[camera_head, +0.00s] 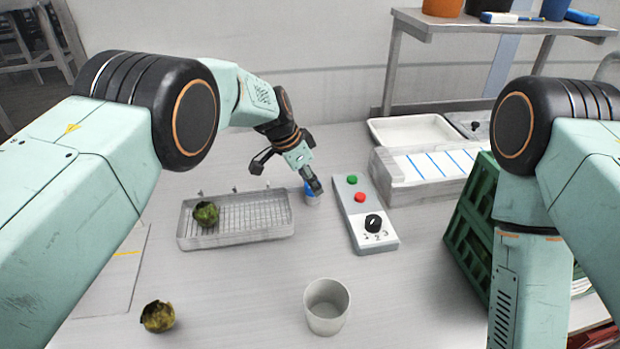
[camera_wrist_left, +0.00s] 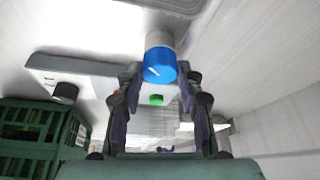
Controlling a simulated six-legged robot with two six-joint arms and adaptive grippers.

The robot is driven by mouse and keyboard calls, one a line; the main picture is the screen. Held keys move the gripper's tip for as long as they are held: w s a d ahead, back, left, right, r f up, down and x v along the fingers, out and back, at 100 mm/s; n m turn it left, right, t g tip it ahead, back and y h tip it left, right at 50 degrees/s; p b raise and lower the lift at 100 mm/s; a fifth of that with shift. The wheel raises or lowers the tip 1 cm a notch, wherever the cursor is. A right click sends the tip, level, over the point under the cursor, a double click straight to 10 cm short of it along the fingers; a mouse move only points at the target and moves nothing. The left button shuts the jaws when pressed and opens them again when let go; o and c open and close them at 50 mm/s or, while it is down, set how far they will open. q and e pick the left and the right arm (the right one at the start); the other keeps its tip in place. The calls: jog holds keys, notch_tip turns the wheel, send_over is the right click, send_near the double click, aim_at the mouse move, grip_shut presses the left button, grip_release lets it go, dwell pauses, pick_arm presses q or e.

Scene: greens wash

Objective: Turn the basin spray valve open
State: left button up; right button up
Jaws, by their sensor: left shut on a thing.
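The spray valve has a blue knob (camera_wrist_left: 160,66) with a white mark, on a pale round body. In the head view the blue knob (camera_head: 309,189) is largely hidden by my left gripper (camera_head: 313,187), just right of the wire-rack basin (camera_head: 237,237). In the wrist view my left gripper (camera_wrist_left: 158,75) has its fingers on either side of the knob, shut on it. My right arm shows at the right of the head view, but its gripper is out of the picture.
A control panel (camera_head: 388,241) with green and red buttons and a black dial stands right of the valve. A leafy green head (camera_head: 206,213) lies in the basin, another (camera_head: 158,316) on the table. A white cup (camera_head: 326,306) stands in front; a green crate (camera_head: 468,225) is at right.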

pick_arm(q)
jog(key=n, duration=0.1)
jog(key=n+t+p, duration=0.1)
jog(key=shift+s+d+r+n+y, duration=0.1)
jog(key=shift+r+n+y, duration=0.05)
jog(key=shift+n+y, duration=0.2)
jog(key=shift+n+t+y+p, duration=0.25)
jog(key=shift+n+t+p, duration=0.1)
jog(key=shift+n, duration=1.5)
jog(key=shift+y, duration=0.3)
jog(key=o, duration=1.2)
notch_tip(320, 180, up, 10)
jog(key=shift+f, duration=0.1)
